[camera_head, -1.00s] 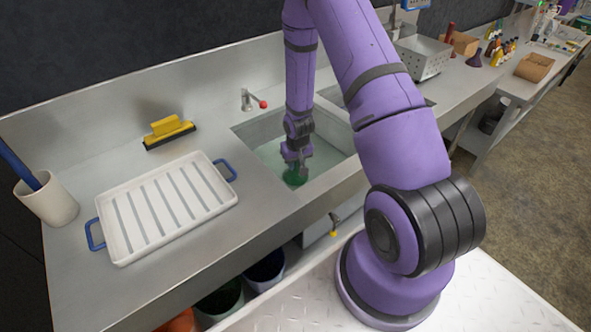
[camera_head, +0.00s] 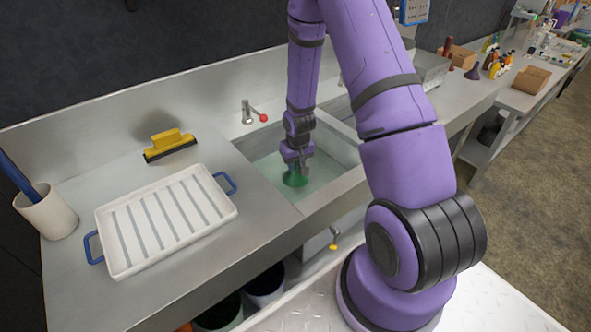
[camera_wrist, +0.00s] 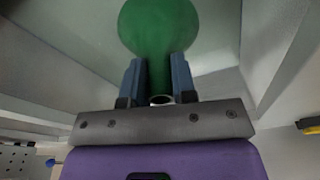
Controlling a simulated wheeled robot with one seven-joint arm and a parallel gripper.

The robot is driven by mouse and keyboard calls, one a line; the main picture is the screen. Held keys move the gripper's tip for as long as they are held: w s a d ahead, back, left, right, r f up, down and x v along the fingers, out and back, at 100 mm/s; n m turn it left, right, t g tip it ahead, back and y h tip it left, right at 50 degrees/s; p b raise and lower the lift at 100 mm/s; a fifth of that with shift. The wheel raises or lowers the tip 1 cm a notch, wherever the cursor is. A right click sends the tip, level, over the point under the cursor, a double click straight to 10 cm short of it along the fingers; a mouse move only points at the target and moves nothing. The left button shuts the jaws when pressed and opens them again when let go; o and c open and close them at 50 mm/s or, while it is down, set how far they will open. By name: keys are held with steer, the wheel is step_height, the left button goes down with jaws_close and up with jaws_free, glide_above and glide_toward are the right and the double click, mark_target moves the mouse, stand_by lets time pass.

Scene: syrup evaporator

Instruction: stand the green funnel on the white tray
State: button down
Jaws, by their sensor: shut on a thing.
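The green funnel (camera_head: 296,179) is in the sink basin, held below my gripper (camera_head: 295,165). In the wrist view the funnel (camera_wrist: 158,30) shows its wide round part away from me, and its narrow stem lies between the two fingers of my gripper (camera_wrist: 158,78), which is shut on it. I cannot tell whether the funnel touches the water or the basin floor. The white tray (camera_head: 128,267) lies on the steel counter left of the sink. It has grey stripes and blue handles and is empty.
The sink (camera_head: 322,203) has raised walls around the funnel. A tap (camera_head: 248,112) with a red knob stands behind it. A yellow squeegee (camera_head: 170,143) lies behind the tray. A cream cup (camera_head: 48,214) with a blue handle in it stands left of the tray. Counter between tray and sink is bare.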

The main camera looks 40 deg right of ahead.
step_height(320, 180, up, 14)
stand_by(1.0)
steer(key=shift+a+f, duration=0.1)
